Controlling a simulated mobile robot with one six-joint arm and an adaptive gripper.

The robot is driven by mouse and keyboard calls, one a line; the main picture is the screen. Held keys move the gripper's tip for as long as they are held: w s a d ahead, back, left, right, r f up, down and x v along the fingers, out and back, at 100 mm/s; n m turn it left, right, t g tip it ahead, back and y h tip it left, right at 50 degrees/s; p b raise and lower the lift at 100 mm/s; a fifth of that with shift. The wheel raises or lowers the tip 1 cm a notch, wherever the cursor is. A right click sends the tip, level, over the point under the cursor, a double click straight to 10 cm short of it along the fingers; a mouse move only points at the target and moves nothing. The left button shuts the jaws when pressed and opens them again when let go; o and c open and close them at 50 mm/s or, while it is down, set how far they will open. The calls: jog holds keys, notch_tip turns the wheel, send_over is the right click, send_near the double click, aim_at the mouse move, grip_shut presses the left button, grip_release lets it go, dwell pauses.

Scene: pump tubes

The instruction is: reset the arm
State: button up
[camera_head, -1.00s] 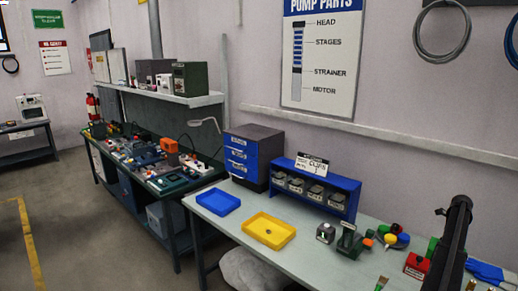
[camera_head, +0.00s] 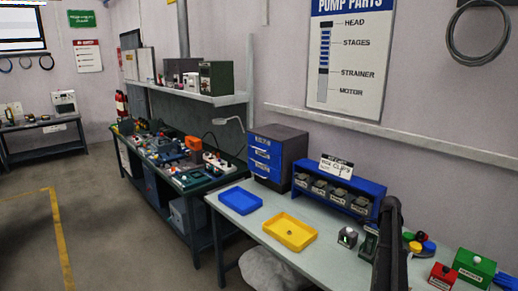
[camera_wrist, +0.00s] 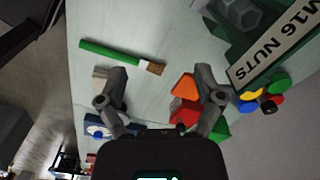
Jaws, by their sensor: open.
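My gripper (camera_wrist: 160,82) shows in the wrist view with its two dark fingers spread apart. Nothing is between the fingertips. It hangs above the pale workbench (camera_wrist: 150,25), which also shows in the head view (camera_head: 330,260). A brush with a green handle (camera_wrist: 108,51) lies on the bench past the left finger, its bristles pointing right. An orange piece (camera_wrist: 185,87) and a red piece (camera_wrist: 184,112) are near the right finger, which partly hides them. In the head view a dark upright part of my arm stands at the lower right; the fingers cannot be made out there.
A sign reading M16 NUTS (camera_wrist: 285,45) and coloured discs (camera_wrist: 262,94) are right of the gripper. On the bench are a blue tray (camera_head: 240,200), a yellow tray (camera_head: 290,231), a blue rack (camera_head: 340,190), a red box (camera_head: 442,276) and a green box (camera_head: 474,268).

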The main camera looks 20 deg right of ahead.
jog(key=w+a+n, duration=0.2)
jog(key=a+n, duration=1)
jog(key=a, duration=2)
jog(key=s+a+n, duration=0.5)
jog(key=a+n, duration=0.2)
jog(key=a, duration=0.5)
jog(key=s+a+n, duration=0.6)
jog(key=a+n, duration=0.1)
jog(key=a, duration=0.6)
notch_tip(320, 180, down, 10)
jog(key=b, duration=1)
jog(key=shift+w, duration=0.25)
